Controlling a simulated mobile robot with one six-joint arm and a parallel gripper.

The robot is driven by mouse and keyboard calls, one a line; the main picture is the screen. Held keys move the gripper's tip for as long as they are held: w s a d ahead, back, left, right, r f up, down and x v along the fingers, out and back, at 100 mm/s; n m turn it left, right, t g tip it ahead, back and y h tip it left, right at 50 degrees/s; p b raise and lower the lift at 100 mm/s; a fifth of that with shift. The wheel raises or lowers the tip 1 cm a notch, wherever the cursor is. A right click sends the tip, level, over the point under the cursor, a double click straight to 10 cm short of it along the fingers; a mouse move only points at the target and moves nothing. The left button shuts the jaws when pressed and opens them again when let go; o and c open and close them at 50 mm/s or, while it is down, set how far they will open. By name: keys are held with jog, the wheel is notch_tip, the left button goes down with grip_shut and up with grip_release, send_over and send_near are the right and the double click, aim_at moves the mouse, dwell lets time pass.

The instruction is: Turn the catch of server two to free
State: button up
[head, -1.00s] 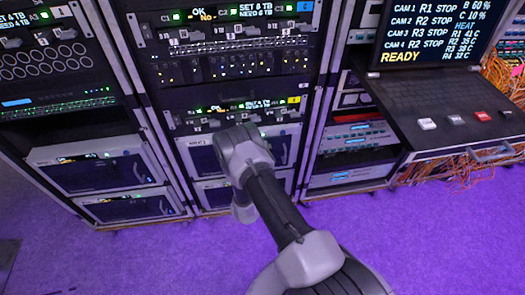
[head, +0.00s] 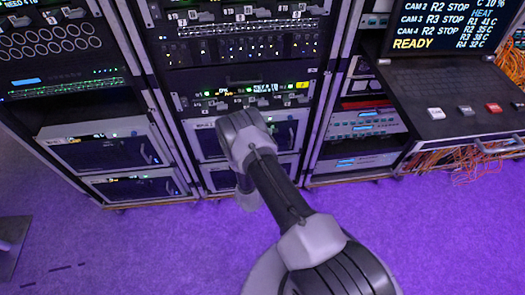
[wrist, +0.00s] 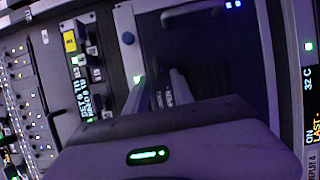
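A light-framed server unit (head: 205,143) with a dark front sits low in the middle rack in the head view, partly behind my arm. A similar framed unit sits below it. In the wrist view a dark framed front (wrist: 215,55) fills the middle. In the head view my wrist hides the fingers.
A rack panel with a yellow tag (wrist: 69,41) and a small display lies left in the wrist view. A pull-out console (head: 455,105) with coloured buttons and loose orange cables (head: 465,160) stands at right. The purple floor (head: 130,240) in front is open.

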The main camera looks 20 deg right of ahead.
jog(key=p+v, duration=0.5)
jog(key=v, duration=1)
jog(key=shift+s+a, duration=0.15)
jog(key=shift+s, duration=0.2)
jog(key=shift+w+r, duration=0.1)
